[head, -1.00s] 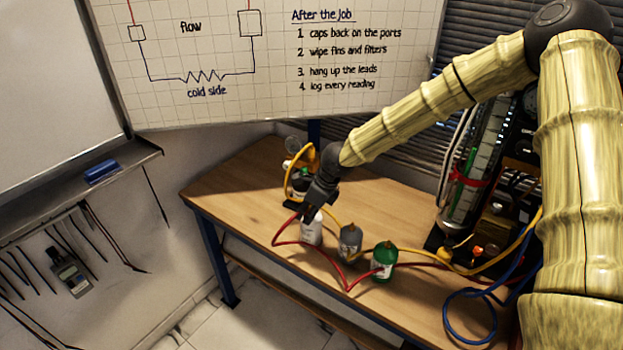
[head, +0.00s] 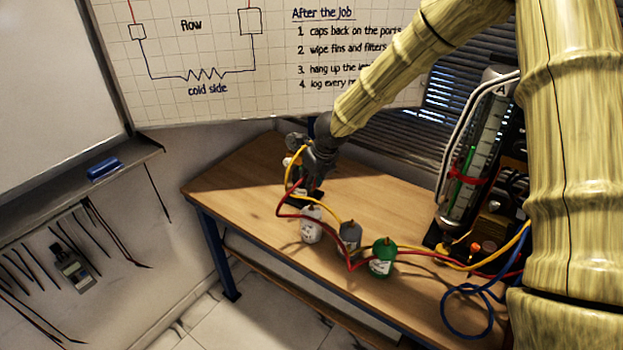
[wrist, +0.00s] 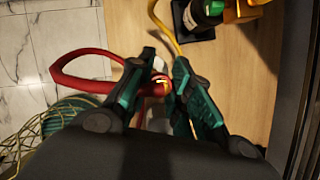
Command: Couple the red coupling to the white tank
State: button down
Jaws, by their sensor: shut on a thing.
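The white tank (head: 311,226) stands upright on the bench, leftmost of a row of small tanks. My gripper (head: 313,188) is just above and behind it in the head view, apart from its top as far as I can see. In the wrist view the two fingers of my gripper (wrist: 161,82) are closed around the end of the red hose (wrist: 82,68), where the red coupling is mostly hidden. The red hose also shows in the head view (head: 348,262), looping past the tanks to the right. A pale shape lies below the fingers in the wrist view, partly hidden.
A grey tank (head: 349,237) and a green tank (head: 382,258) stand to the right. The gauge rig (head: 470,165) and blue hose (head: 447,312) are at the right.

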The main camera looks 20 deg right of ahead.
jog(key=shift+w+b, duration=0.1)
jog(key=shift+b, duration=0.4)
jog(key=shift+f+b, duration=1.8)
jog(key=shift+f, duration=0.8)
jog(key=shift+f+b, duration=0.85)
jog(key=shift+f, duration=0.5)
jog(key=c, duration=0.9)
grip_release()
jog(key=v, duration=1.2)
